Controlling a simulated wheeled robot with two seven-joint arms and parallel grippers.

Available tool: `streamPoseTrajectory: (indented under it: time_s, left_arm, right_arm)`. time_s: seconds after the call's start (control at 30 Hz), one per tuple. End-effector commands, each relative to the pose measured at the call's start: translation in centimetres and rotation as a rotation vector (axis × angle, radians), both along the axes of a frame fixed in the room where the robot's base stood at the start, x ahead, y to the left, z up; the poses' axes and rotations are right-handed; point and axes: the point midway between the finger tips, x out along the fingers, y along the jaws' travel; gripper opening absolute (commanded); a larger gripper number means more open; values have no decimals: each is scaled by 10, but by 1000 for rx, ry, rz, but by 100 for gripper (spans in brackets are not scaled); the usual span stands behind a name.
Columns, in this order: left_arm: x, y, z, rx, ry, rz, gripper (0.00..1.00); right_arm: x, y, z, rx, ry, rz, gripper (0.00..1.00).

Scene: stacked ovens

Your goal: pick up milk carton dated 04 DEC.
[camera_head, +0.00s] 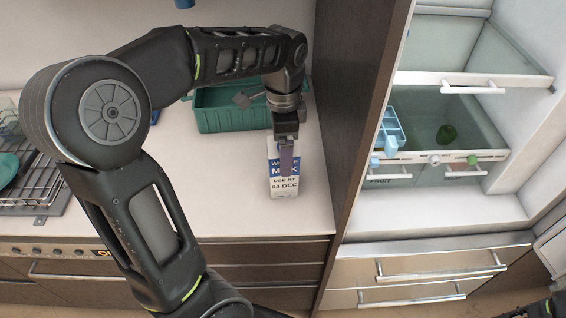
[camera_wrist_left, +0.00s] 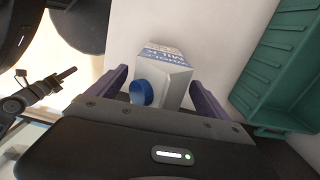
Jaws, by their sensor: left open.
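The milk carton (camera_head: 284,184) stands upright on the white counter in the head view, with "USE BY 04 DEC" printed on its side. My left gripper (camera_head: 287,158) reaches down over its top, and one finger hides part of the label. In the left wrist view the carton (camera_wrist_left: 166,75) shows its blue cap and printed panel. There the left gripper (camera_wrist_left: 160,92) is open, with a purple finger on either side of the carton and visible gaps. My right gripper does not show.
A green crate (camera_head: 213,121) stands behind the carton on the counter (camera_head: 235,215), and its edge also shows close by in the left wrist view (camera_wrist_left: 285,75). A dark panel (camera_head: 345,110) rises to the right, beside an open fridge with drawers. A dish rack (camera_head: 40,185) stands at far left.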

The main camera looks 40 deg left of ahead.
Motion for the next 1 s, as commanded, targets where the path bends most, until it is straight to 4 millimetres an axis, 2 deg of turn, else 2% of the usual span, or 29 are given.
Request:
streamPoseTrajectory:
  time_s: [0.53,1.0]
  left_arm:
    - [0,0,0,0,0,0,89]
    - [0,0,0,0,0,0,51]
  right_arm:
    - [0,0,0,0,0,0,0]
    - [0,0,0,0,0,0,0]
